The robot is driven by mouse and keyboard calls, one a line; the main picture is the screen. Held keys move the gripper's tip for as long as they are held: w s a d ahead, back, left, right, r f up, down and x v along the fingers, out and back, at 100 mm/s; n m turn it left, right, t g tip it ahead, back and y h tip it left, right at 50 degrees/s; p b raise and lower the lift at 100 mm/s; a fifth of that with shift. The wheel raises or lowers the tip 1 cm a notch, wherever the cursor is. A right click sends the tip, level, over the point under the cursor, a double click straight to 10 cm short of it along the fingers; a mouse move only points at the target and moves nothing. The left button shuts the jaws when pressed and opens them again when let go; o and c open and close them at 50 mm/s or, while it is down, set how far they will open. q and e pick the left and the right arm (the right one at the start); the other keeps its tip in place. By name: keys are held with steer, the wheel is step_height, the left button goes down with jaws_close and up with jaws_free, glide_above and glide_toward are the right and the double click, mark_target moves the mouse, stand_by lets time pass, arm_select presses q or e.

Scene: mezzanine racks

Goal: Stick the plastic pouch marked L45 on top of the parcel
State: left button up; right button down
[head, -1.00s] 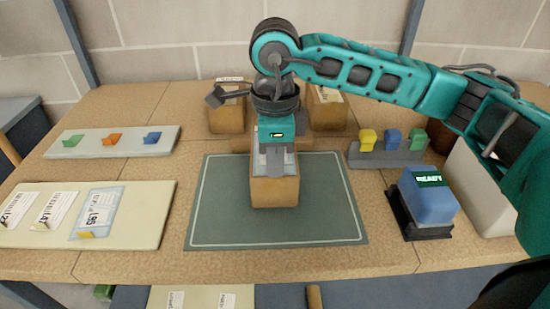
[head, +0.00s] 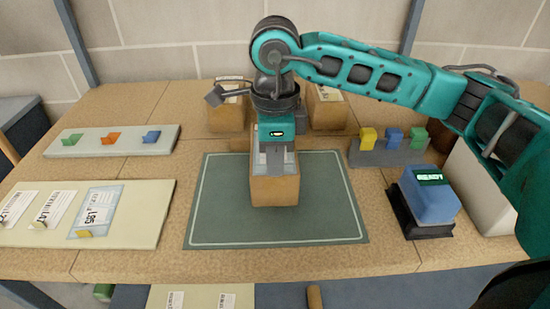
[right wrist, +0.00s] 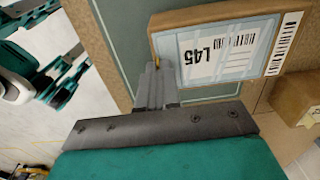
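The brown parcel (head: 275,190) stands on the green mat, under my right gripper (head: 275,172). In the right wrist view the pouch marked L45 (right wrist: 215,55), pale with a white barcode label, lies flat over the parcel's top (right wrist: 180,20), and I see no clear gap between them. My right gripper (right wrist: 155,75) is at the pouch's edge, its fingers together on the small yellow tab. In the head view the gripper hides much of the pouch. My left gripper is not in view.
A cream board (head: 130,235) at left holds other labelled pouches. A pale strip (head: 110,141) carries coloured clips. A blue device (head: 430,195) reading READY stands at right, near a grey block holder (head: 390,157). Other boxes (head: 327,110) stand behind the parcel. The mat (head: 220,220) around it is clear.

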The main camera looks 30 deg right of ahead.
steer(key=c, duration=1.8)
jaws_free()
steer(key=shift+f, duration=0.15)
steer(key=o, duration=0.5)
steer(key=shift+o, duration=0.4)
steer(key=shift+o, duration=1.3)
step_height(320, 180, up, 7)
steer(key=p, duration=0.4)
